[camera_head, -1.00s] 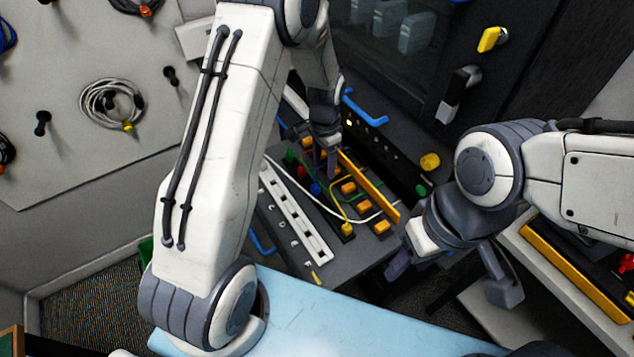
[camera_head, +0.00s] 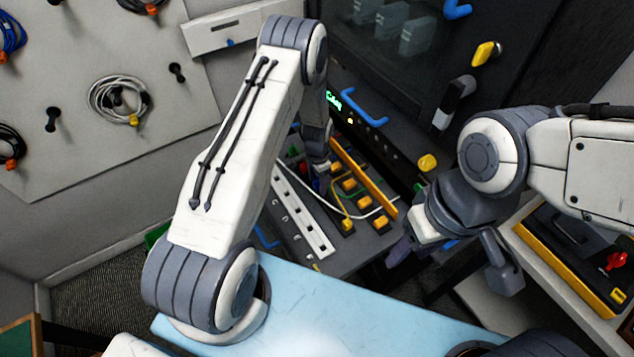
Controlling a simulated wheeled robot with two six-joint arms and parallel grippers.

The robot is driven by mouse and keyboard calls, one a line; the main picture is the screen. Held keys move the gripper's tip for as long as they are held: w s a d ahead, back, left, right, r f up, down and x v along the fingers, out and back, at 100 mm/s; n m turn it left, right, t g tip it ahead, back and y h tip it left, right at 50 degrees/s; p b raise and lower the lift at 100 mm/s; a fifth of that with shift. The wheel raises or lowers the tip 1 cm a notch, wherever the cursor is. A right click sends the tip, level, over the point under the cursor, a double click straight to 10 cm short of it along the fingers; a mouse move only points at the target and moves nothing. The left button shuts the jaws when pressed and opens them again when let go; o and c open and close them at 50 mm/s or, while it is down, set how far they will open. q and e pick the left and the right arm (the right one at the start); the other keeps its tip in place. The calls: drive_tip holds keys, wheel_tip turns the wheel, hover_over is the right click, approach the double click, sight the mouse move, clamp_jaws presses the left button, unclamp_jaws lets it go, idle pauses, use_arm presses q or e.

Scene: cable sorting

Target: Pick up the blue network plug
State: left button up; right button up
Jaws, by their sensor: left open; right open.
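My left arm reaches down to the dark equipment panel, and my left gripper (camera_head: 322,178) is open, low over the rear left part of the socket rows. I cannot make out the blue network plug clearly; the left gripper and arm cover the spot where a small blue piece showed earlier. Yellow-orange plugs (camera_head: 378,221) sit in the panel beside a yellow bar (camera_head: 364,178). A white cable (camera_head: 355,216) and a yellow cable cross the panel. My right gripper (camera_head: 452,265) is open and empty, right of the panel.
A white socket strip (camera_head: 303,214) lies along the panel's left side. A dark cabinet with a blue handle (camera_head: 364,106) stands behind. A light-blue surface (camera_head: 345,305) is in front. Coiled cables (camera_head: 118,103) hang on the left wall board. A yellow-edged case (camera_head: 570,262) is at right.

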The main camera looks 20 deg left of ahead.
use_arm(q)
drive_tip(key=shift+f, duration=0.4)
drive_tip(key=shift+c, duration=0.3)
clamp_jaws()
drive_tip(key=shift+r, duration=0.15)
